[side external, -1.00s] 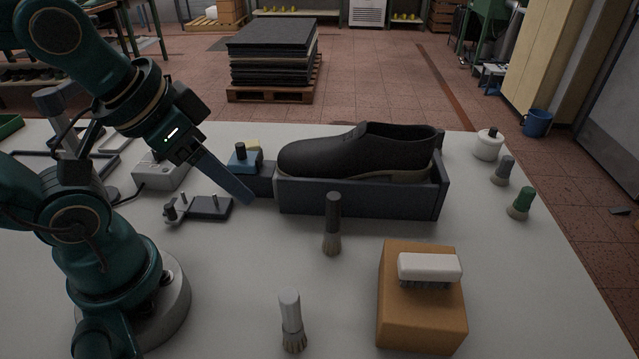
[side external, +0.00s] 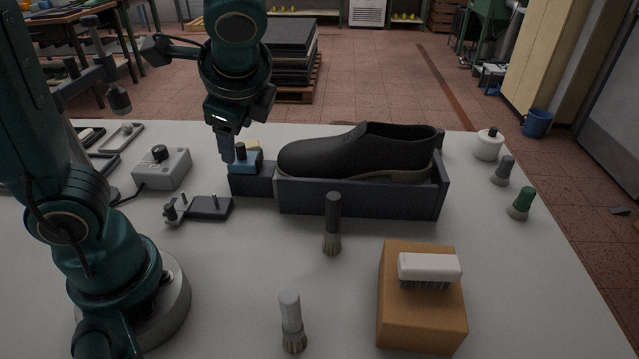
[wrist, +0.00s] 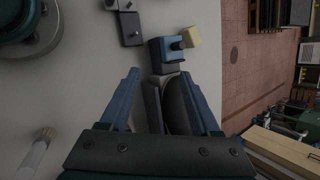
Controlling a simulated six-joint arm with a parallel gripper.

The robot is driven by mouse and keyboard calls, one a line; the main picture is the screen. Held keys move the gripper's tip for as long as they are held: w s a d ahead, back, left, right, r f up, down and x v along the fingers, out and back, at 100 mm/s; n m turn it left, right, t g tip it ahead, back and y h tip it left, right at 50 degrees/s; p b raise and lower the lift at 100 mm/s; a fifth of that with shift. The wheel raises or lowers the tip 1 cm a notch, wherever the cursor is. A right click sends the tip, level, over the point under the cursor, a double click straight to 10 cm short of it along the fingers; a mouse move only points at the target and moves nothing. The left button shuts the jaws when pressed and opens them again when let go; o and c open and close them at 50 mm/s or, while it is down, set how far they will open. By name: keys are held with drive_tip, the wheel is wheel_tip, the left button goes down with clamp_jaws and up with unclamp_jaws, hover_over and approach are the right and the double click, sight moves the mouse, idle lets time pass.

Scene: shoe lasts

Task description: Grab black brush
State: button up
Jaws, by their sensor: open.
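The black brush (side external: 332,222) stands upright on its bristles on the table, in front of the shoe holder, in the side view. I cannot make it out in the wrist view. My gripper (side external: 227,150) points down at the back left, near the blue clamp block at the holder's left end, well apart from the brush. In the wrist view my gripper (wrist: 160,75) shows two blue fingers spread apart with nothing held between them.
A black shoe (side external: 360,152) rests in a dark holder (side external: 360,198) behind the brush. A white-handled brush (side external: 291,318) stands in front. An orange block (side external: 420,318) with a white brush (side external: 429,267) on top is at the right. Table around the black brush is clear.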

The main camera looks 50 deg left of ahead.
sight(334, 223)
drive_tip(key=w+d+f+m+t+y, duration=0.1)
drive_tip(key=w+d+f+m+y, duration=0.1)
drive_tip(key=d+f+m, duration=0.1)
drive_tip(key=w+d+f+m+t+y, duration=0.1)
drive_tip(key=w+d+f+m+t, duration=0.1)
drive_tip(key=w+d+f+m, duration=0.1)
drive_tip(key=w+d+f+m+t+y, duration=0.1)
drive_tip(key=w+d+f+m+y, duration=0.1)
drive_tip(key=d+m, duration=0.3)
drive_tip(key=shift+w+f+m+t+y, duration=0.3)
drive_tip(key=shift+w+f+m+t, duration=0.1)
drive_tip(key=shift+w, duration=0.15)
drive_tip(key=f, duration=0.1)
drive_tip(key=s+d+f+m, duration=0.1)
drive_tip(key=d+f+m+t, duration=0.1)
drive_tip(key=shift+s+f, duration=0.1)
drive_tip(key=shift+s, duration=0.15)
drive_tip(key=shift+f, duration=0.15)
drive_tip(key=shift+x, duration=2.35)
drive_tip(key=shift+w, duration=0.1)
clamp_jaws()
